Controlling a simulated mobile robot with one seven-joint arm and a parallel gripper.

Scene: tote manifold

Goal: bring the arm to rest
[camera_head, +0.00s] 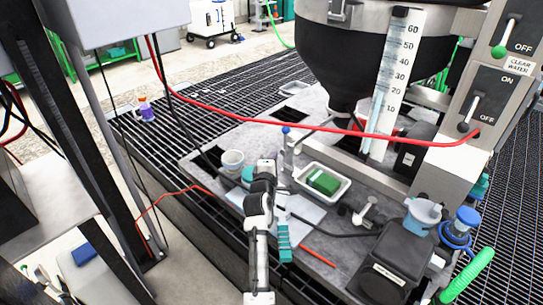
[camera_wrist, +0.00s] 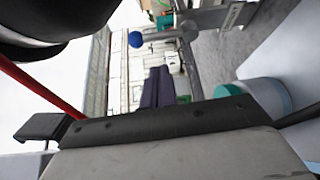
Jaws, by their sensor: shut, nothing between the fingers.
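My arm rises from the bottom middle of the head view, white with black joints, and reaches over the grey work surface (camera_head: 225,170). My gripper (camera_wrist: 158,72) shows in the wrist view as two dark fingers side by side beyond the dark hand body. The fingers are shut with nothing seen between them. In the head view the gripper cannot be made out clearly among the arm's black and white parts. The arm stands left of a white tray (camera_head: 345,192) holding a green block (camera_head: 324,182).
A black-bottomed hopper (camera_head: 345,75) hangs behind. A red hose (camera_head: 300,126) crosses above the arm. A white cup (camera_head: 232,160) stands left of the arm. A blue ball-topped lever (camera_head: 286,130) is close by; its blue ball (camera_wrist: 136,39) shows in the wrist view. Control panel (camera_head: 490,90) is at right.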

